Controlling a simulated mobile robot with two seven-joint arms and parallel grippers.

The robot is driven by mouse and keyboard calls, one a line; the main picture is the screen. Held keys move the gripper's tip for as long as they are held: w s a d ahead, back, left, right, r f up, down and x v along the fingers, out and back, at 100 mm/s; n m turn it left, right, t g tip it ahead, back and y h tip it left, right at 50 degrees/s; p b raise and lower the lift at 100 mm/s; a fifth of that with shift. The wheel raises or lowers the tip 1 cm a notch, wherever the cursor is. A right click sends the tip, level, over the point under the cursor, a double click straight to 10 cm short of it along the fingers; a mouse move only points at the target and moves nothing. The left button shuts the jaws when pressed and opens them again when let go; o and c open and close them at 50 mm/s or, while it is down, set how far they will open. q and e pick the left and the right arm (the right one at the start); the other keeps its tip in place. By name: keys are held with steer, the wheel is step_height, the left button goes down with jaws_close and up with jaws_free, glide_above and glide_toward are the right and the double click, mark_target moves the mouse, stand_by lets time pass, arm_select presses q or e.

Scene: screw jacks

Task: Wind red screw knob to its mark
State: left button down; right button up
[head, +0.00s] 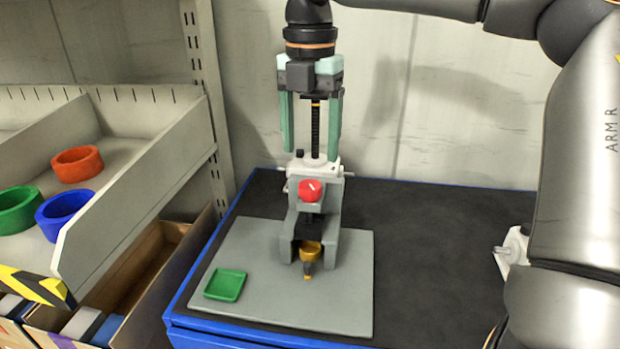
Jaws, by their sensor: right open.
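The red screw knob (310,190) sits on the front of the upright grey screw jack (331,210), with a small white line on its face. My right gripper (311,155) points down above the jack. It is open, its two green fingers apart on either side of the dark threaded screw (316,130). The fingertips appear above the red knob; their depth relative to it is hard to tell. A white collar with a crossbar (328,169) lies just below the fingers. My left gripper is out of view.
The jack stands on a grey plate (350,310) with a green tray (225,285) at its left. A grey shelf bin (130,170) with orange, green and blue rings stands at left.

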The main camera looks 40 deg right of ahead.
mark_target(310, 184)
step_height(310, 184, down, 7)
steer(key=shift+f, duration=0.15)
jaws_close()
stand_by(0.7)
